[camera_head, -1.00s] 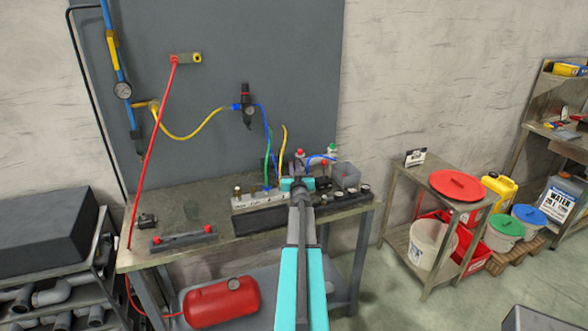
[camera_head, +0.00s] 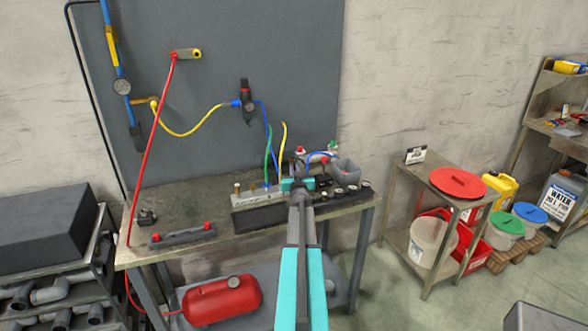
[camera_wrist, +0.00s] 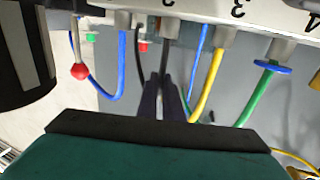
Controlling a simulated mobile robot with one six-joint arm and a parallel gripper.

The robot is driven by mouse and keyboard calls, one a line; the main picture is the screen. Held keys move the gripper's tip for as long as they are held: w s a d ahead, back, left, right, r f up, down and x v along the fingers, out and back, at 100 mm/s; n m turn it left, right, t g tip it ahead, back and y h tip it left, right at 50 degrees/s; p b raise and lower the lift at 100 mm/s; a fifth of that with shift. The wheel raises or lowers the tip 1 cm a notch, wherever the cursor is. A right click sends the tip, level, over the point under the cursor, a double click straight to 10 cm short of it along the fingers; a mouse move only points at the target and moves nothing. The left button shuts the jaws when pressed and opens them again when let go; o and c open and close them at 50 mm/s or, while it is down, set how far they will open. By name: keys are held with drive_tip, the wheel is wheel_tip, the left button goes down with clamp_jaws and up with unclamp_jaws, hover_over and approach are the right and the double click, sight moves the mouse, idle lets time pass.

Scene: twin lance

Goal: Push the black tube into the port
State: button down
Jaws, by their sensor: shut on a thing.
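In the wrist view my gripper (camera_wrist: 161,82) points at the underside of a pale numbered manifold (camera_wrist: 190,9). Its two dark fingers are shut on the black tube (camera_wrist: 165,55). The tube runs up from between the fingers to a grey port (camera_wrist: 170,29) on the manifold. The tube's upper end meets the port's mouth in the picture; I cannot tell whether it is inside or how deep. In the head view my arm hides the fingers, the black tube and its port; the manifold (camera_head: 252,197) shows to the left of my wrist.
Beside the black tube hang a blue tube (camera_wrist: 121,65), a yellow tube (camera_wrist: 208,88) and a green tube (camera_wrist: 258,95) from neighbouring ports. A red knob (camera_wrist: 80,71) is at the left. The bench (camera_head: 185,256) has a grey bin (camera_head: 346,171) at the back right.

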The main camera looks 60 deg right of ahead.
drive_tip(key=shift+f, duration=0.2)
drive_tip(key=c, duration=1.8)
unclamp_jaws()
drive_tip(key=shift+c, duration=0.2)
drive_tip(key=shift+s+a, duration=0.15)
drive_tip(key=shift+s, duration=0.05)
drive_tip(key=b+v, duration=0.3)
drive_tip(key=v, duration=1)
drive_tip(key=shift+s+a, duration=0.15)
